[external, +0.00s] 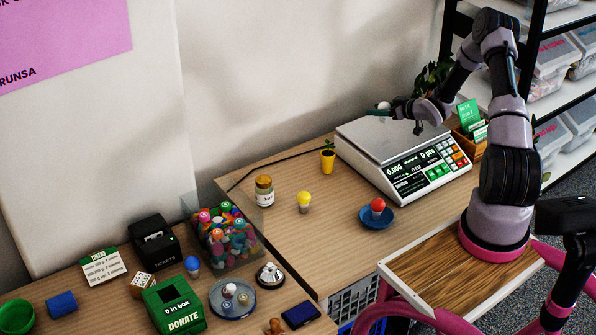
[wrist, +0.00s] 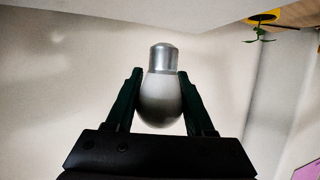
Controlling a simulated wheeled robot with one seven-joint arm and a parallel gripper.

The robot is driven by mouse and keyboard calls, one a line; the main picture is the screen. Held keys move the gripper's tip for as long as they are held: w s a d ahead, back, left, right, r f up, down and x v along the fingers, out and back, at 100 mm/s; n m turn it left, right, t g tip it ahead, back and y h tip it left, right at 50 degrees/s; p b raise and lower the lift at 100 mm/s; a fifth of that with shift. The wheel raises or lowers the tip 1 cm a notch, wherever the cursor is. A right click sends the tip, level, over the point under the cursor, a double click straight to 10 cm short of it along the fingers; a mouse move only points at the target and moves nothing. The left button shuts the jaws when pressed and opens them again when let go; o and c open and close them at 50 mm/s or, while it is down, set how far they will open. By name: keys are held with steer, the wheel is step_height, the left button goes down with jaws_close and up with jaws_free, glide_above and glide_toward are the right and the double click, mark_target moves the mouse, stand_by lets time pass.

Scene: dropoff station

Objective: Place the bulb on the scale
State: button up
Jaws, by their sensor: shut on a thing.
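My gripper (external: 381,110) is shut on a white bulb (wrist: 160,95), held at its rounded glass between the two dark green fingers (wrist: 158,88). In the wrist view the bulb's silver base points up the picture. In the external view the white bulb (external: 384,105) is small at the fingertips, above the back part of the scale's grey plate (external: 372,145). The bulb and plate look apart. The plate is empty, and the scale's display (external: 410,163) reads 0.000 and 0 pts.
A yellow bulb (external: 304,199), a jar (external: 264,191) and a potted plant (external: 328,160) stand left of the scale. A red bulb (external: 378,204) sits on a blue dish (external: 376,220) in front. A card box (external: 469,141) stands close behind the scale's right side.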

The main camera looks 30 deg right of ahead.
steer(key=shift+f, duration=2.3)
steer(key=shift+f, duration=0.1)
steer(key=o, duration=1.1)
steer(key=shift+c, duration=0.2)
